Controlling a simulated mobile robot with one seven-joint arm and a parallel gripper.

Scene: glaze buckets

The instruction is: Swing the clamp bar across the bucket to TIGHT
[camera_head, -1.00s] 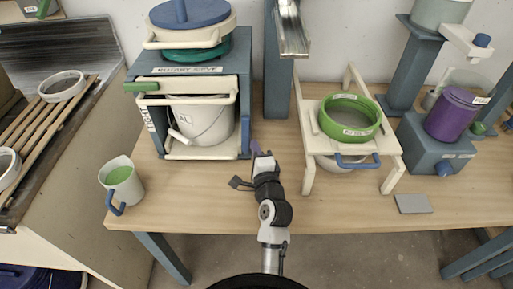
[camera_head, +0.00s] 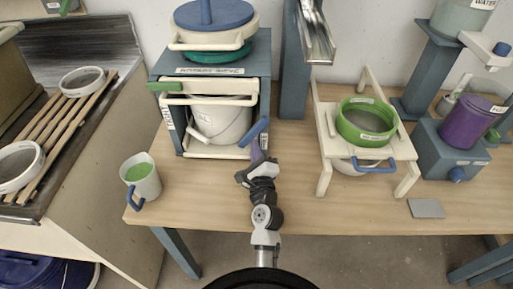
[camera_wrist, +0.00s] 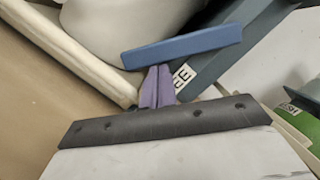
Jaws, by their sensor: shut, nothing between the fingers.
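The white bucket (camera_head: 218,122) stands inside the blue-grey rotary sieve stand (camera_head: 262,84); it also shows in the wrist view (camera_wrist: 125,22). A blue bar (camera_head: 253,131), apparently the clamp bar's handle, slants at the stand's front right. In the wrist view the blue bar (camera_wrist: 182,45) crosses just beyond my fingertips, beside a partly hidden label (camera_wrist: 182,75) ending in "EE". The upright label on the left post (camera_head: 168,117) appears to read TIGHT. My gripper (camera_head: 256,152) has purple fingers, shut and empty (camera_wrist: 160,73), close below the blue bar; contact cannot be told.
A green-handled white bar (camera_head: 208,99) runs across the stand above the bucket. A jug of green glaze (camera_head: 141,178) stands front left. A white frame with a green sieve (camera_head: 367,123) stands to the right. The table front between them is clear.

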